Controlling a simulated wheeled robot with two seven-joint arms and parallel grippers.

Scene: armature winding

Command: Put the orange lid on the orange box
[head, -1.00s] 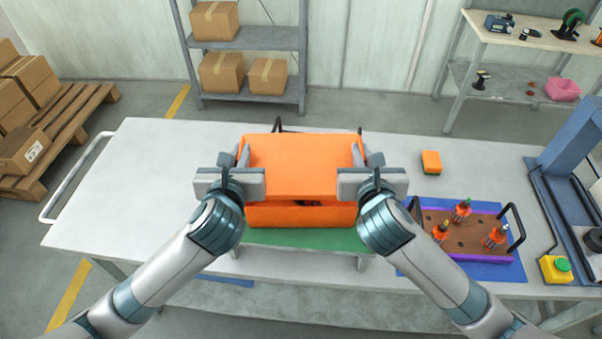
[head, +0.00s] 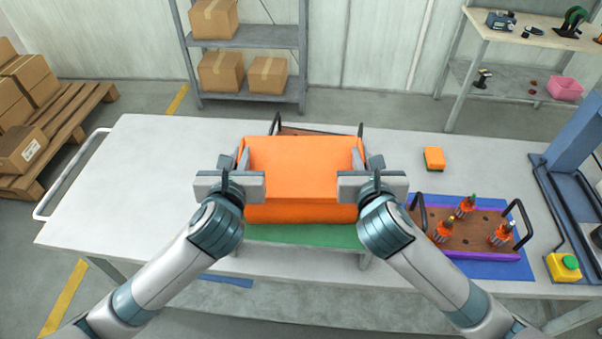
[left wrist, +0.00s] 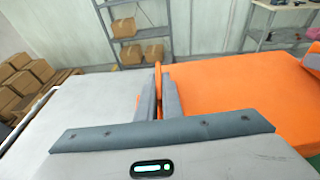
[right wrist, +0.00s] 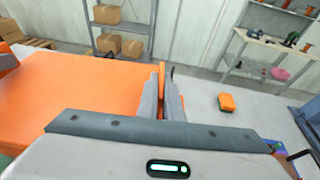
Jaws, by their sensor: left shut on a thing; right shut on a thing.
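The orange lid (head: 302,168) is held level between my two grippers, directly over the orange box (head: 300,213). Only the front wall of the box shows below the lid's front edge, and no dark gap shows between them. Whether the lid rests fully on the rim cannot be told. My left gripper (head: 241,160) is shut on the lid's left edge; the lid also fills the right of the left wrist view (left wrist: 235,95). My right gripper (head: 361,160) is shut on the lid's right edge, and the lid also shows in the right wrist view (right wrist: 80,90).
The box stands on a green mat (head: 300,235) at the front of the grey table (head: 130,190). Behind it is a brown tray with black handles (head: 310,130). The table's left side is clear.

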